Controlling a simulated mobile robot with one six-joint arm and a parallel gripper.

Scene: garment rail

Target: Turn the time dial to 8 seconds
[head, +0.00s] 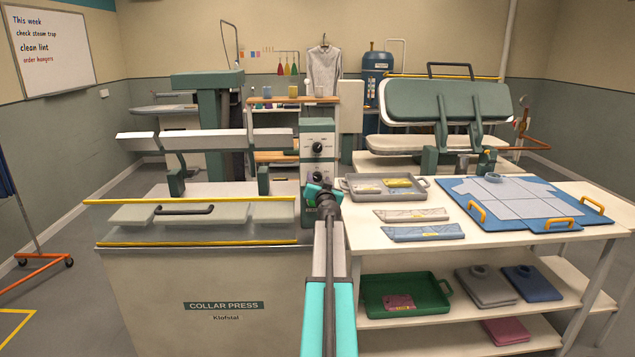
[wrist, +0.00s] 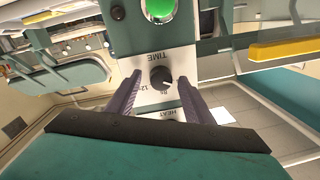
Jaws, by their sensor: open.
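The time dial (wrist: 162,78) is a round black knob on a pale panel, under an upside-down "TIME" label in the wrist view. "12s" and "8s" are printed below it in that view. Its pointer is too small to read surely. My gripper (wrist: 159,77) is open, with one dark finger on each side of the dial and gaps between. In the head view, the time dial (head: 317,177) is the lower knob on the control box, partly behind my gripper (head: 320,190).
The heat dial (head: 317,148) sits above the time dial in the head view. A green button (wrist: 159,10) is on the same box. The collar press (head: 225,305) stands left; a white table (head: 490,255) with trays and folded garments stands right.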

